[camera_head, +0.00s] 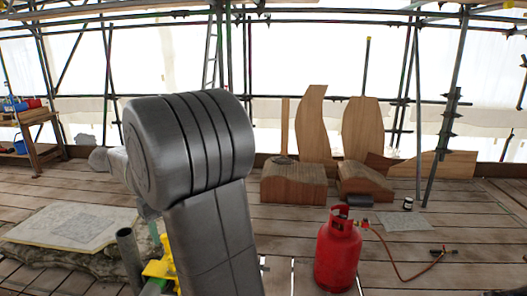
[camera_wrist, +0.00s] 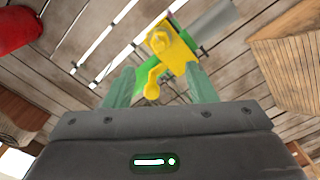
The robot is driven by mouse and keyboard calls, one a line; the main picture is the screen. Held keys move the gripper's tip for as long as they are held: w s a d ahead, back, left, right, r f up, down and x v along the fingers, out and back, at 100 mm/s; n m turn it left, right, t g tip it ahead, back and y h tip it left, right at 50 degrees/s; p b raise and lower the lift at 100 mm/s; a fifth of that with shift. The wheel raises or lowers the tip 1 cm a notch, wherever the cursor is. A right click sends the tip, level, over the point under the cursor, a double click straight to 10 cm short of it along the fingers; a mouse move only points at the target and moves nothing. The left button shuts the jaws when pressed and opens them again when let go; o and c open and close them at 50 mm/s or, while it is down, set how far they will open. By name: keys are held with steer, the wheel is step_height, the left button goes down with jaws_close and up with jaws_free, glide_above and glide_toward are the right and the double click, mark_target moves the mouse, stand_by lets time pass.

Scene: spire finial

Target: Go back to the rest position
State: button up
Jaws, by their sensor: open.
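My gripper (camera_wrist: 161,88) shows in the wrist view with its two pale green fingers apart and nothing between them. Beyond the fingertips is a yellow clamp-like fitting (camera_wrist: 170,45) on a green and grey piece. The gap between it and my fingers cannot be judged exactly. In the head view my grey arm fills the centre and hides my gripper. Part of the yellow fitting (camera_head: 158,268) shows at the lower left of my arm, beside an upright grey tube (camera_head: 130,252).
A red gas cylinder (camera_head: 338,250) with a hose and torch stands right of my arm. Wooden blocks (camera_head: 293,184) and tall curved boards (camera_head: 312,125) stand behind. A flat panel (camera_head: 75,226) lies at left. A workbench (camera_head: 35,130) is far left. Plank floor (camera_head: 460,225) is open at right.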

step_height(320, 180, down, 11)
steer(key=shift+f+p, duration=0.1)
steer(key=shift+p, duration=0.35)
steer(key=shift+r, duration=0.2)
